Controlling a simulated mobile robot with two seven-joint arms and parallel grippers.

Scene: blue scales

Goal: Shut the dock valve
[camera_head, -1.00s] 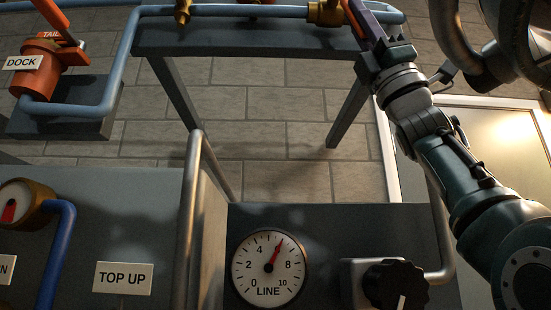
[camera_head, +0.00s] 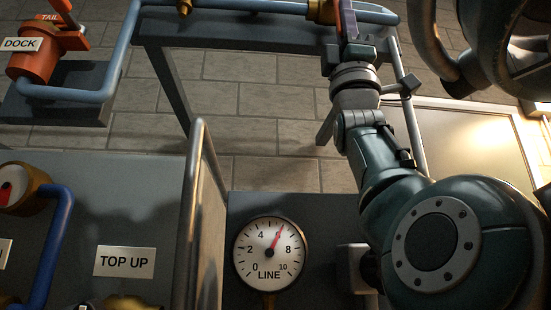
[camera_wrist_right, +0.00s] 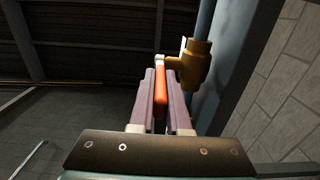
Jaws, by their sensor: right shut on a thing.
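My right gripper (camera_head: 347,22) is at the top of the head view, beside a brass valve body (camera_head: 322,11) on the blue pipe (camera_head: 250,6). In the right wrist view its purple fingers (camera_wrist_right: 160,100) are shut on an orange lever (camera_wrist_right: 160,85). The lever's far end meets the brass valve body (camera_wrist_right: 196,65). The fingers hide part of the lever, and no label shows on it. A white DOCK sign (camera_head: 19,45) is on an orange fitting (camera_head: 32,66) at the upper left, with a TAIL lever (camera_head: 58,40) on top. My left gripper is not in view.
The LINE gauge (camera_head: 269,253) has its red needle a little above 6. A TOP UP label (camera_head: 125,262) is on the grey panel at lower left. A metal rail (camera_head: 193,210) stands between the panels. Large curved metal parts (camera_head: 480,45) fill the upper right.

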